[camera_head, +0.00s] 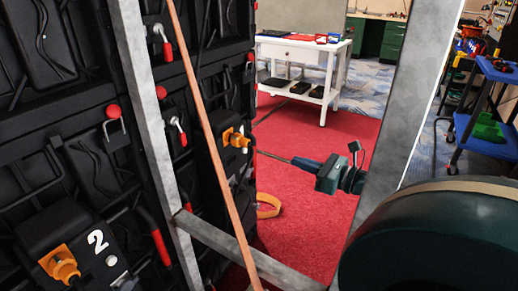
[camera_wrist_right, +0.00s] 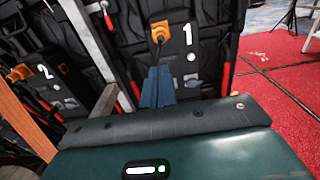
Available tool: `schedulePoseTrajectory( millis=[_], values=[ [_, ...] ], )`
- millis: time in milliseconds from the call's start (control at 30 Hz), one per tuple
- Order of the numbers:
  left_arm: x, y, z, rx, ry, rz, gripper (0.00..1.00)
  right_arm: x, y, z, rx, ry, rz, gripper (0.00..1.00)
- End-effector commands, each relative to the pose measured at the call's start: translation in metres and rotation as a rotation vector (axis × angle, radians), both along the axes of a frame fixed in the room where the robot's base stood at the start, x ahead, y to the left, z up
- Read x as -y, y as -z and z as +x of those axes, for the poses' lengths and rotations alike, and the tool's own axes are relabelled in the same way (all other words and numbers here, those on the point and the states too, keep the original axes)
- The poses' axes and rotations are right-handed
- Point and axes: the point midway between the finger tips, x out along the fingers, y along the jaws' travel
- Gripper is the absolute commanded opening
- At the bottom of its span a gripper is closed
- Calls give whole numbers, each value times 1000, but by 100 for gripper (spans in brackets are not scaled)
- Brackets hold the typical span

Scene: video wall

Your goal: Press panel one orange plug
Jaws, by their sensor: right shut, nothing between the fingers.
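The panel one orange plug (camera_head: 236,138) sticks out of a black video wall panel in the head view. In the right wrist view the same plug (camera_wrist_right: 160,29) is at the top, beside a white number 1. My right gripper (camera_head: 264,153) points left towards that panel, with its thin fingers shut and empty. In the right wrist view the fingertips (camera_wrist_right: 158,72) appear just below the plug. A gap seems to separate them, though its depth is hard to judge. My left gripper is not in view.
Panel two has its own orange plug (camera_head: 60,264) at lower left. Grey metal frame bars (camera_head: 150,120) and a thin copper-coloured bar (camera_head: 205,125) cross in front of the panels. A white table (camera_head: 300,48) stands behind, with red carpet (camera_head: 300,220) open between.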

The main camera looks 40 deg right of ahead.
Motion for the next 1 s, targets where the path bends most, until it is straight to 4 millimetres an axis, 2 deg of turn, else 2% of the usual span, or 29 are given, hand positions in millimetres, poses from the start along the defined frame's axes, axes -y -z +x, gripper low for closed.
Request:
schedulePoseTrajectory(
  millis=[400,600,800,1000],
  values=[
    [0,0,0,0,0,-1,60,-23,-2,81,4,0,-1,0],
    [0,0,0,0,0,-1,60,-32,-2,112,3,1,1,0],
    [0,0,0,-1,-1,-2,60,-36,0,125,0,1,0,0],
    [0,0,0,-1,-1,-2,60,-36,0,126,0,1,0,0]
  ],
)
